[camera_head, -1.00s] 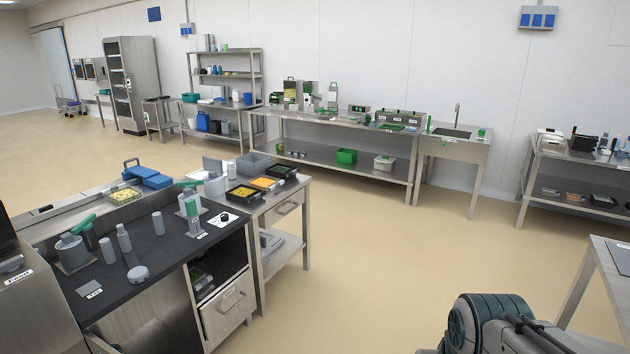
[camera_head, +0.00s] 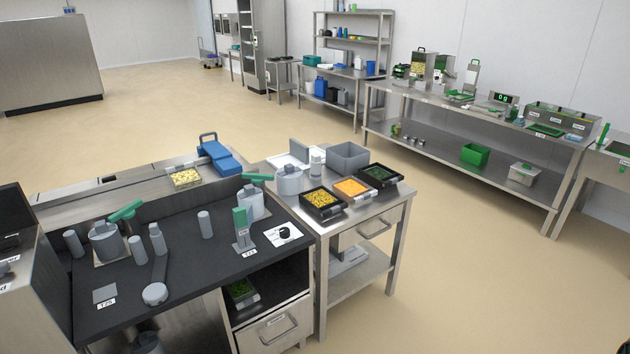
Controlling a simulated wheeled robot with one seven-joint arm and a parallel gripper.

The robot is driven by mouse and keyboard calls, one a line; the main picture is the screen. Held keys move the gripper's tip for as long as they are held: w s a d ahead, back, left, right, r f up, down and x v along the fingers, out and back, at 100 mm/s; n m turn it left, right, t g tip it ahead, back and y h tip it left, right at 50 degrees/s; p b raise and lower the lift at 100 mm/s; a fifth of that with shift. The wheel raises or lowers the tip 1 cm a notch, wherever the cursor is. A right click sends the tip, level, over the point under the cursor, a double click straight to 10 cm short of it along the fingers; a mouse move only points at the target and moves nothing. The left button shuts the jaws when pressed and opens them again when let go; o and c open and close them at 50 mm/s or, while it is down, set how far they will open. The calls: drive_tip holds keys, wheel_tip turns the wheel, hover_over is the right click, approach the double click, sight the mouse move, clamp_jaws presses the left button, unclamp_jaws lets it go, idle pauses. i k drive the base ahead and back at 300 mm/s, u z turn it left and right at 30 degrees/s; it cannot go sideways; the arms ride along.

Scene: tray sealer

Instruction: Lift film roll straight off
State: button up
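I cannot pick out a film roll with certainty. The black worktop (camera_head: 190,265) at the lower left carries several upright grey cylinders, such as one at its middle (camera_head: 205,224) and one at its left end (camera_head: 73,243). Two squat grey pots, left (camera_head: 105,243) and right (camera_head: 250,202), have green handles. A grey stand with a green upper part (camera_head: 241,229) and a black knob on a white plate (camera_head: 284,234) are near the worktop's right end. My gripper is not in view.
A steel table (camera_head: 393,213) with food trays and a grey bin (camera_head: 348,157) adjoins the worktop. A conveyor-like steel surface (camera_head: 70,212) runs behind it. A long steel bench (camera_head: 400,97) stands along the back wall. The beige floor (camera_head: 450,270) at right is clear.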

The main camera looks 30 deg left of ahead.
sight(247, 196)
drive_tip(key=u, duration=0.3)
drive_tip(key=i, duration=1.55)
drive_tip(key=u, duration=1.5)
drive_tip(key=i, duration=0.85)
drive_tip(key=u, duration=1.05)
drive_tip(key=i, duration=0.3)
drive_tip(key=u, duration=0.15)
